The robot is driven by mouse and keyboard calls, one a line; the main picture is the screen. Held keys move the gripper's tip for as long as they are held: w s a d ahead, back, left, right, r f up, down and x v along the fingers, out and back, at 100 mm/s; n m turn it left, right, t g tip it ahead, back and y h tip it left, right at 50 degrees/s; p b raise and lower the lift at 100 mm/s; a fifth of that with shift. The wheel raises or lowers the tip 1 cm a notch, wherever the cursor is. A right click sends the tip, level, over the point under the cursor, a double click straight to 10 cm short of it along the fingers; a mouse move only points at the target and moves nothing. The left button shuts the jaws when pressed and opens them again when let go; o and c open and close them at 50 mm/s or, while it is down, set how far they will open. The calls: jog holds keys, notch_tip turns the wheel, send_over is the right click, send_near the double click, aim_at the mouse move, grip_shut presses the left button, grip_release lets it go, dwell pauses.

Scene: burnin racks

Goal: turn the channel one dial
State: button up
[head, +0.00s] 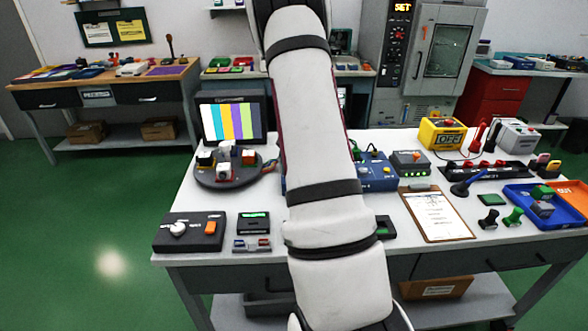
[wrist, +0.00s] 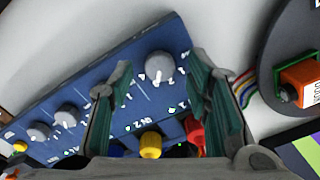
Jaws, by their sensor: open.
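The blue channel unit (wrist: 105,95) fills much of the wrist view and lies at a slant. A large grey dial (wrist: 160,67) with a white pointer mark shows between the fingertips of my gripper (wrist: 162,62), which is open. I cannot tell whether the fingers touch the dial. Two more grey dials, one nearer (wrist: 66,115) and one farther left (wrist: 38,131), sit along the panel. The small lettering is too unclear to tell which is channel one. In the head view, my arm hides part of the blue unit (head: 376,174) and my gripper is out of sight.
A yellow knob (wrist: 150,145) and a red part (wrist: 195,130) sit close to the fingers. A dark round base (wrist: 285,50) with coloured wires stands at the right. On the white table are a clipboard (head: 436,214) and a black switch box (head: 190,232).

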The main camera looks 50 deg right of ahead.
notch_tip(320, 180, up, 11)
dwell(0.3)
dwell(0.5)
